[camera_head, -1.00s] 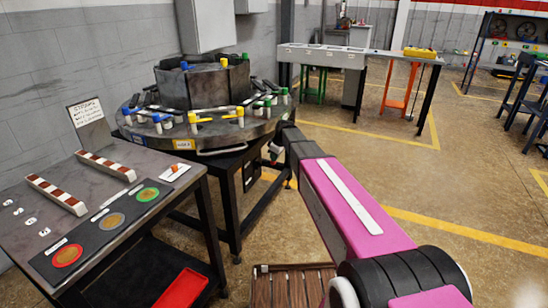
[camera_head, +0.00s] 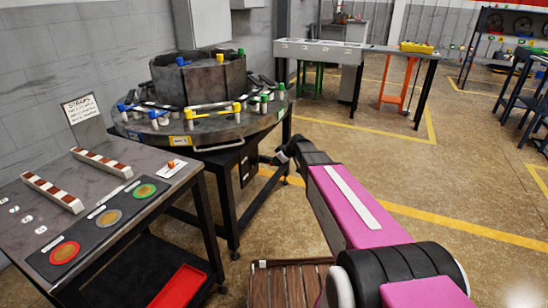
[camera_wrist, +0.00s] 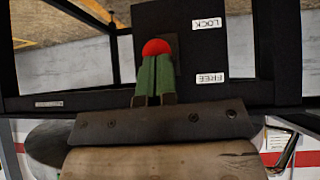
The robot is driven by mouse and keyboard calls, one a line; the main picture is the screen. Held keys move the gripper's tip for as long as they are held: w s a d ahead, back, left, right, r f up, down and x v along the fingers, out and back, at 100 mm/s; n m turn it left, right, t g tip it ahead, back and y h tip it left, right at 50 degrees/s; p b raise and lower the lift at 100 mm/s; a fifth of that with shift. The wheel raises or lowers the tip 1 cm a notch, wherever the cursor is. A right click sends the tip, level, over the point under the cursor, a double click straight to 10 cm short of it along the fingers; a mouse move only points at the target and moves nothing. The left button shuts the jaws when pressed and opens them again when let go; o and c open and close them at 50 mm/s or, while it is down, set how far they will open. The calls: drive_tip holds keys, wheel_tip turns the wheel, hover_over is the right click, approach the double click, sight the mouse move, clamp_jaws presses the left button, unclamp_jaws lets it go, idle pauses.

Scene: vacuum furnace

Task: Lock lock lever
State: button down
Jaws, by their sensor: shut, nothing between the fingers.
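The lock lever's red ball knob (camera_wrist: 156,47) shows in the wrist view, against a dark upright panel (camera_wrist: 205,50). The panel carries a white LOCK label (camera_wrist: 207,23) and a FREE label (camera_wrist: 210,78), both upside down in this view. The knob's height in the picture lies between the two labels. My gripper (camera_wrist: 155,62) has its green fingers together and empty, with their tips right at the knob. I cannot tell whether they touch it. The fingers hide most of the lever's stem. In the head view my gripper is small and dark beside the round table's stand.
The round table (camera_head: 215,135) with several coloured clamps stands at the back left. A grey bench (camera_head: 100,245) with striped bars and coloured discs is at the left. A wooden pallet (camera_head: 290,285) lies by my arm.

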wheel_tip(320, 180, down, 6)
drive_tip(key=t+y, duration=0.1)
drive_tip(key=y, duration=0.1)
drive_tip(key=shift+s+d+y, duration=0.15)
drive_tip(key=shift+d+y, duration=0.15)
drive_tip(key=shift+y, duration=0.1)
idle(0.4)
drive_tip(key=shift+r, duration=0.75)
